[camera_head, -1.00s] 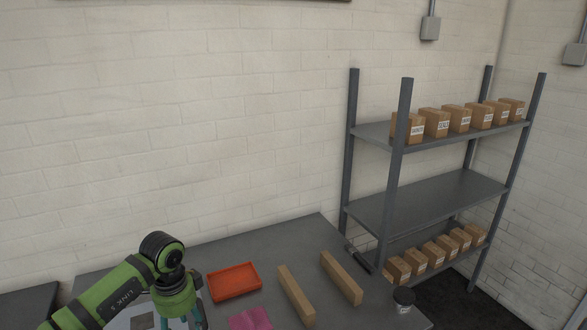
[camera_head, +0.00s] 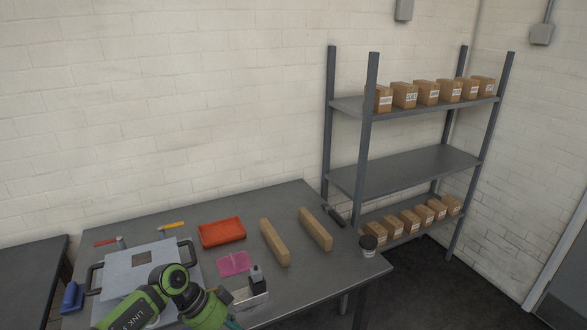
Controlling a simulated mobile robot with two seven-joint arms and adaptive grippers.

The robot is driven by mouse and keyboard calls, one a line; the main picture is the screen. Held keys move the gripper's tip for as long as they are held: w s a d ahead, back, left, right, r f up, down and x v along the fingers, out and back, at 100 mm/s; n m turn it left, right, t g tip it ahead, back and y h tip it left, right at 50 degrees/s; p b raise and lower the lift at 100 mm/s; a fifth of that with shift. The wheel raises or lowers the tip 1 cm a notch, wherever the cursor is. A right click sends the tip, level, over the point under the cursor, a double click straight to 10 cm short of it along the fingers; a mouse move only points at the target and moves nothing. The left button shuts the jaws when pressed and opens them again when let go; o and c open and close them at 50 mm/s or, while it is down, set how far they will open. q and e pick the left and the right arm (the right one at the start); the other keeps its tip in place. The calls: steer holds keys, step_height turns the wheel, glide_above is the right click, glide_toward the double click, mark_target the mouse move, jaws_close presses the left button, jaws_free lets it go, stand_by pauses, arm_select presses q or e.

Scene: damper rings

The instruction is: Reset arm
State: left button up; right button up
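My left arm, green with dark joints, comes in from the lower left over the front of the grey table (camera_head: 300,265). Its wrist bends down to the right, and the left gripper (camera_head: 232,322) shows only in part at the bottom edge. I cannot see whether its fingers are open or hold anything. My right gripper is not in view. Under the arm lies a pale plate with dark handles (camera_head: 130,268).
A shelf rack (camera_head: 400,172) with cardboard boxes stands at the right.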

arm_select(q)
steer(key=d+f+n+t+h+b, duration=0.25)
steer(key=d+f+t+h, duration=0.35)
steer(key=f, duration=0.3)
steer(key=s+a+f+n+t+y+b, duration=0.1)
steer(key=s+a+f+n+t+y, duration=0.3)
steer(key=f, duration=0.6)
steer(key=s+a+f+n+t+y+b, duration=0.1)
steer(key=s+a+f+n+y, duration=0.3)
steer(key=f, duration=0.5)
steer(key=s+a+f+n+g+y+b, duration=0.1)
steer(key=s+a+f+g+y, duration=0.15)
steer(key=s+f, duration=0.4)
steer(key=s+a+f+n+g+y, duration=0.1)
steer(key=s+a+f, duration=0.35)
steer(key=s, duration=0.25)
steer(key=s+f+g, duration=0.3)
steer(key=s+f, duration=0.1)
steer(key=s, duration=0.7)
steer(key=s+f+n+g+y+b, duration=0.1)
steer(key=s+f+g, duration=0.2)
steer(key=s, duration=0.8)
steer(key=shift+a+f, duration=0.2)
steer(key=shift+f, duration=0.3)
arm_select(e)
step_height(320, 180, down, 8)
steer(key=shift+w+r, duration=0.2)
